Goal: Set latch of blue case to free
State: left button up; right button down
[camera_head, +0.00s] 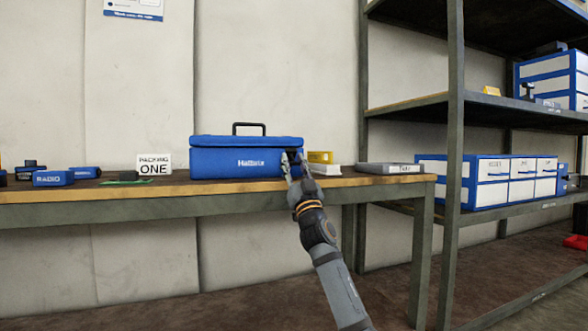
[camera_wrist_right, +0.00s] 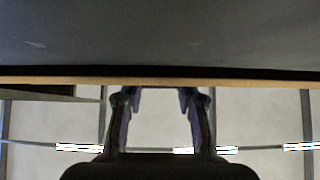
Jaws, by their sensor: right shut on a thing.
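The blue case (camera_head: 235,163) stands on the workbench with its lid down and a dark handle (camera_head: 249,126) on top. My right gripper (camera_head: 291,158) reaches up from below to the right end of the case's front. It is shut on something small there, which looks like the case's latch. The fingers cover the latch, so I cannot see its setting. In the right wrist view the two gripper fingers (camera_wrist_right: 163,98) show, but what lies between their tips is not clear. My left gripper is not in view.
A metal shelf (camera_head: 453,150) with blue and white drawers (camera_head: 492,180) stands at right.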

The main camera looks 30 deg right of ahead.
jog(key=shift+y, duration=0.3)
jog(key=c, duration=0.9)
grip_release()
jog(key=v, duration=1.2)
jog(key=shift+w+a+f, duration=0.1)
